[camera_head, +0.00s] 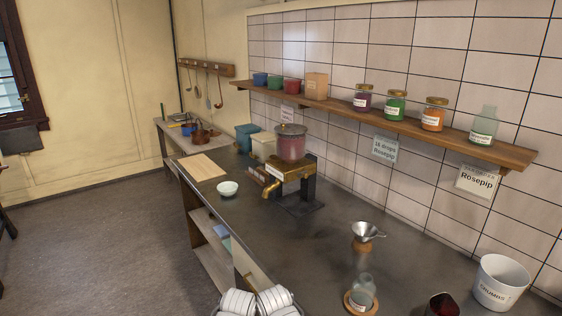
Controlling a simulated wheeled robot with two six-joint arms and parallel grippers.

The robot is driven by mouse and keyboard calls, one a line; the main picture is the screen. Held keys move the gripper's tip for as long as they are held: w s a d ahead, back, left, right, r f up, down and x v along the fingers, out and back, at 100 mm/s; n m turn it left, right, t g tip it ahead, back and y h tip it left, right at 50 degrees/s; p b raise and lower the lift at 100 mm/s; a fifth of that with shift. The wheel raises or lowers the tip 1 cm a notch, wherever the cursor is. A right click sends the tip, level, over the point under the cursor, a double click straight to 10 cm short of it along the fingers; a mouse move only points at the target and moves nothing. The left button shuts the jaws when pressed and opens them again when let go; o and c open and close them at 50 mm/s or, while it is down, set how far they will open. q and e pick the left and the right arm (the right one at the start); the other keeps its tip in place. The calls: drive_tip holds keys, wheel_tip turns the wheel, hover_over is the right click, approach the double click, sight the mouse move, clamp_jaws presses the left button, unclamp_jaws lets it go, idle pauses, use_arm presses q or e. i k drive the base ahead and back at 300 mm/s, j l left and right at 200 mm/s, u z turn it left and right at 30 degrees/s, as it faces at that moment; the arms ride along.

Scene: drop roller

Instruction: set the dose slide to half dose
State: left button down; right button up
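A dispenser stands on the dark counter, with a brass body (292,174), a lidded clear hopper (291,146) holding reddish contents, and a brass spout (267,192) pointing toward the counter's front edge. A small white label (274,171) is on the brass body. The dose slide cannot be made out at this size, so its setting cannot be told.
A white bowl (228,188), a cutting board (201,167), a metal funnel (364,234), a glass jar (363,292) and a white bucket (500,283) stand on the counter. A wall shelf (340,105) holds jars. The counter between dispenser and funnel is clear.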

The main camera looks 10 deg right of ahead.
sight(304, 173)
drive_tip(key=i+j, duration=0.65)
drive_tip(key=j, duration=0.25)
drive_tip(key=i+j, duration=0.35)
drive_tip(key=i+j+z, duration=0.1)
drive_tip(key=i+j, duration=0.25)
drive_tip(key=j, duration=0.15)
drive_tip(key=z, duration=1.15)
